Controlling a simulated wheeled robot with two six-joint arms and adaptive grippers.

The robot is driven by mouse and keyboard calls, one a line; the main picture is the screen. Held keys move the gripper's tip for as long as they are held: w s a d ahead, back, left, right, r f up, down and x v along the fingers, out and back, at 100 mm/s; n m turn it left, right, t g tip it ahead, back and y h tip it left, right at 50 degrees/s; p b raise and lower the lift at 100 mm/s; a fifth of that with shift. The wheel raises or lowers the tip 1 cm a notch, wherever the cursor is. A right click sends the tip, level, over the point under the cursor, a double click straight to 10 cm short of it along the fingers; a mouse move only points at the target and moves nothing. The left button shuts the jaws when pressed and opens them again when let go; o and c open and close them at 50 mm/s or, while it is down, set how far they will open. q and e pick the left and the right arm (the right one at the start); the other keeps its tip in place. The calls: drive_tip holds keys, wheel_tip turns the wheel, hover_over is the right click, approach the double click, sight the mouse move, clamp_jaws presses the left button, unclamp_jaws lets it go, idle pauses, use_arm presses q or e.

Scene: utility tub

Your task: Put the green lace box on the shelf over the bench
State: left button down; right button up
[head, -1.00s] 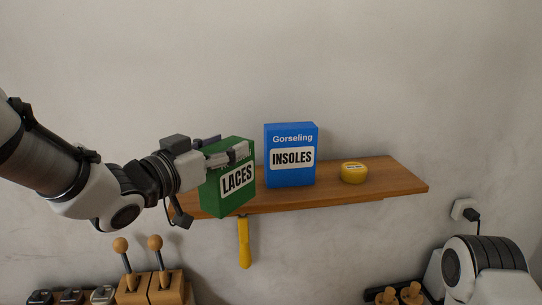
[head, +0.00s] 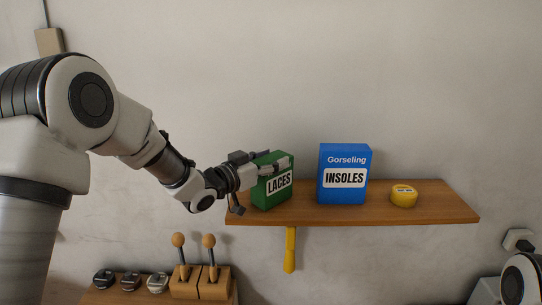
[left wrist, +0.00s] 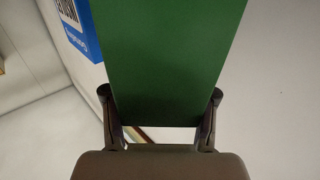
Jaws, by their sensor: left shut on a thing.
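The green lace box (head: 279,187), labelled LACES, is upright at the left end of the wooden shelf (head: 433,211) in the head view. Its lower edge overlaps the shelf top; I cannot tell whether it rests on it. My left gripper (head: 276,167) is shut on the box, coming from the left near its upper part. In the left wrist view the green box (left wrist: 168,55) fills the space between the two fingers (left wrist: 160,105). My right gripper is not in view.
A blue INSOLES box (head: 344,160) stands on the shelf just right of the green box. A yellow tin (head: 403,197) sits further right. Wooden holders with ball-topped handles (head: 199,283) stand below left.

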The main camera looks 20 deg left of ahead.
use_arm(q)
drive_tip(key=shift+c, duration=1.3)
unclamp_jaws()
drive_tip(key=shift+w, duration=0.1)
drive_tip(key=shift+s, duration=0.2)
drive_tip(key=shift+r, duration=0.1)
drive_tip(key=shift+s+a, duration=0.2)
drive_tip(key=b+v, duration=0.4)
drive_tip(key=v, duration=0.7)
drive_tip(key=shift+s, duration=0.2)
drive_tip(key=shift+d, duration=0.1)
